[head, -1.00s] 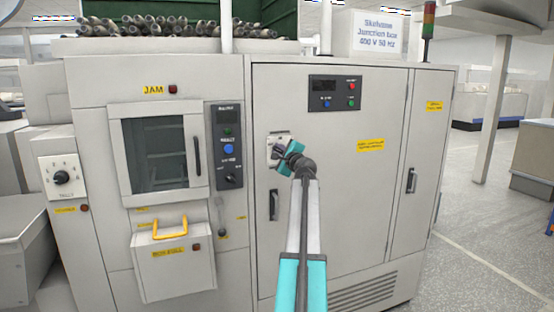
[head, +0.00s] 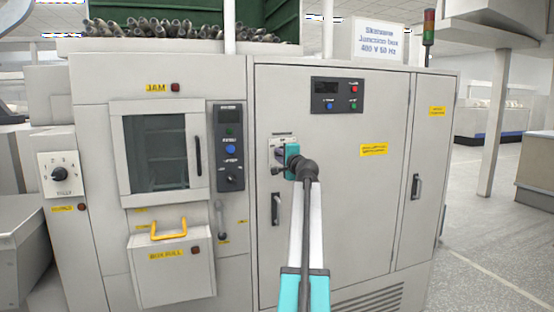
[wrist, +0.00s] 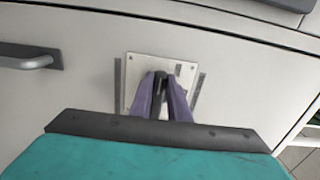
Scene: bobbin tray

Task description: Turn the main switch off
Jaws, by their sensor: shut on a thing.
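The main switch is a small pale plate (head: 275,144) on the tall grey cabinet door, left of my arm's end in the head view. In the wrist view its plate (wrist: 133,66) lies straight ahead, with a dark handle (wrist: 160,86) at its middle. My gripper (wrist: 162,80) has its two purple fingers on either side of this handle, shut on it. In the head view my gripper (head: 281,158) reaches the plate, and my teal wrist hides part of it. The handle's exact angle is hard to read.
A dark control panel (head: 338,96) with buttons sits above right of the switch. A black door handle (head: 276,208) is just below it. A knob panel (head: 230,148) and a windowed door (head: 155,150) are to the left. Open floor lies at the right.

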